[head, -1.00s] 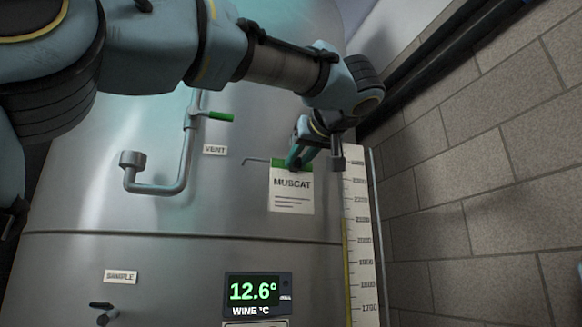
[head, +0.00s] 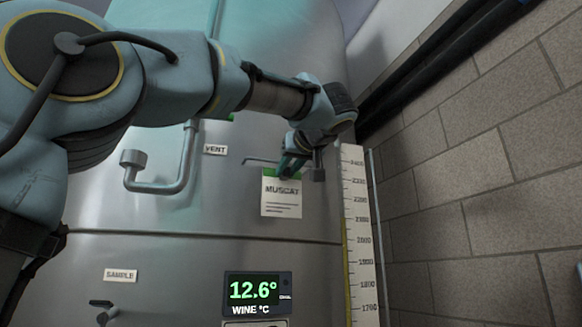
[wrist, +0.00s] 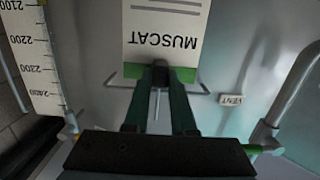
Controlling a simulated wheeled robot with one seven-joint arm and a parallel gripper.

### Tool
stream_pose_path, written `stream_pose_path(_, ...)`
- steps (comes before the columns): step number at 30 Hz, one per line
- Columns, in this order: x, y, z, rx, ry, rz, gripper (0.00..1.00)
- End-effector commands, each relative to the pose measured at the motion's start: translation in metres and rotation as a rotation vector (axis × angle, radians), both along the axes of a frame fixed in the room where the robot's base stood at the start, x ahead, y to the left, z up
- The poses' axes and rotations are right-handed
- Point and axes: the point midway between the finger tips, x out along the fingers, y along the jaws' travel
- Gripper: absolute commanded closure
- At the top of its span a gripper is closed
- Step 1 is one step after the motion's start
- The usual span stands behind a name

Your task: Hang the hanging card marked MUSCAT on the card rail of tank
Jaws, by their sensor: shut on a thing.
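The MUSCAT card (head: 281,200), white with a green top band, is upright in front of the steel tank (head: 190,262). My gripper (head: 288,170) is shut on its top edge. In the wrist view the card (wrist: 150,18) appears upside down, with the dark fingertips of my gripper (wrist: 160,74) at the green band. The thin card rail (head: 258,161) shows just left of the card's top; in the wrist view the rail (wrist: 199,89) shows on both sides of the green band. I cannot tell whether the card touches or hooks over the rail.
A bent pipe (head: 152,188) with a VENT label (head: 215,150) is left of the card. A level scale (head: 357,230) stands close on the right, before a block wall (head: 470,180). A wine temperature display (head: 257,291) and SAMPLE label (head: 121,276) are below.

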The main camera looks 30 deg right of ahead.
Motion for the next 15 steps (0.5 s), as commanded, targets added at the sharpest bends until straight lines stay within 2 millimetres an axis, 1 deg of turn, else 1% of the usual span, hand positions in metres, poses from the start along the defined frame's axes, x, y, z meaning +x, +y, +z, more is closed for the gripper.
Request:
stream_pose_path(1,0.005,0.0,-0.001,-0.001,0.001,0.001,1.0)
stream_pose_path(9,0.024,-0.003,-0.003,0.001,0.001,-0.001,1.0)
stream_pose_path(15,0.022,-0.003,-0.018,0.001,0.0,0.0,1.0)
